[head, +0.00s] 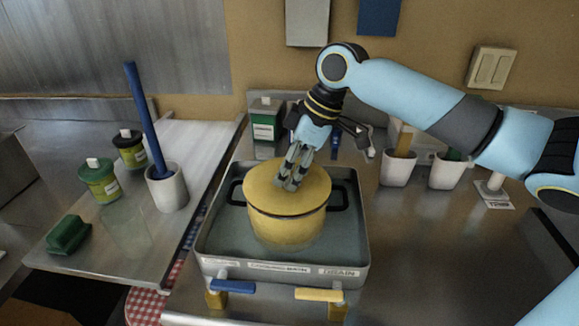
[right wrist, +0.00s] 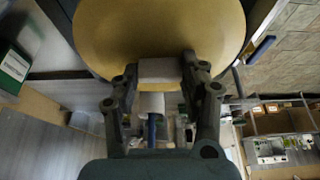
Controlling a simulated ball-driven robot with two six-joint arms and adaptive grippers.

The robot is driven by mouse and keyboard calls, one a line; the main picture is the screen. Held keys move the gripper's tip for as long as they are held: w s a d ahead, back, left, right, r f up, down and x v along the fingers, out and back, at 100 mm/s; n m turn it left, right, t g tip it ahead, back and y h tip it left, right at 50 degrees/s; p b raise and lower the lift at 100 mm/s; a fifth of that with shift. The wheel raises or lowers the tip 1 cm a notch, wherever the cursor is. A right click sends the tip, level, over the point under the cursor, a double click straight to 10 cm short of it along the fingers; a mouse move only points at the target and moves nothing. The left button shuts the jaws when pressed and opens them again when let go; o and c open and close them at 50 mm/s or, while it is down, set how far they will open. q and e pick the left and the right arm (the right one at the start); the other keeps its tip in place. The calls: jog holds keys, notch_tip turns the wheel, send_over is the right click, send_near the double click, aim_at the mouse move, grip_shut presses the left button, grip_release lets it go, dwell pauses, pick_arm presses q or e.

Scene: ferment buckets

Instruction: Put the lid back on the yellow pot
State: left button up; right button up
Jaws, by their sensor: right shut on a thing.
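The yellow pot (head: 287,226) stands in the metal bath in the middle of the head view. Its yellow round lid (head: 258,183) is over the pot's mouth, roughly level and lined up with it. A dark line runs under the lid's edge; I cannot tell whether the lid is fully seated. My right gripper (head: 292,172) points down at the top of the lid, shut on its handle. In the right wrist view the lid (right wrist: 160,30) fills the top, and a pale handle piece (right wrist: 160,70) sits between the fingers. My left gripper is not in view.
The metal bath (head: 208,247) has a blue lever (head: 233,287) and a yellow lever (head: 318,294) in front. A green box (head: 265,125) stands behind it. White cups (head: 398,170) stand right. A white cup with a blue stick (head: 167,188) and green jars (head: 98,180) stand left.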

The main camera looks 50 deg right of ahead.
jog(key=o, duration=1.9)
jog(key=shift+r, duration=0.1)
notch_tip(320, 180, up, 7)
jog(key=p, duration=0.7)
jog(key=shift+p, duration=0.3)
grip_shut()
